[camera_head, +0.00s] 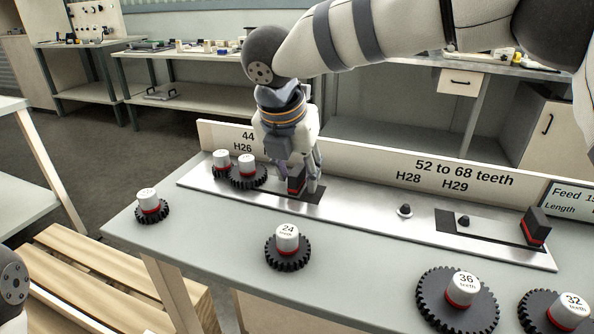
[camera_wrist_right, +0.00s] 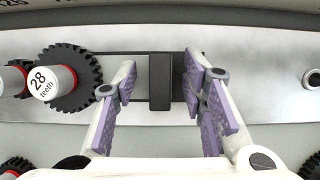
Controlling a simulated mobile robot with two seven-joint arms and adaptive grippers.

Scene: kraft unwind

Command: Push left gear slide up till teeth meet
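The left gear slide's black block handle with a red band (camera_head: 297,181) stands on a dark slot plate in the metal strip. It also shows in the right wrist view (camera_wrist_right: 160,82). My right gripper (camera_head: 306,178) is lowered over it; in the wrist view its purple-padded fingers (camera_wrist_right: 160,85) stand open on either side, with gaps to the block. Left of it are a 28-teeth gear (camera_wrist_right: 78,78) and another white-capped gear (camera_head: 222,163), close together. Whether their teeth touch is hidden by the caps. My left gripper is out of view.
A right slide handle (camera_head: 536,226) and bare post (camera_head: 404,210) are on the strip. Loose gears stand on the grey table: 24 teeth (camera_head: 288,248), 36 teeth (camera_head: 458,300), 32 teeth (camera_head: 557,315), and one at far left (camera_head: 151,207). A label board (camera_head: 360,165) runs behind the strip.

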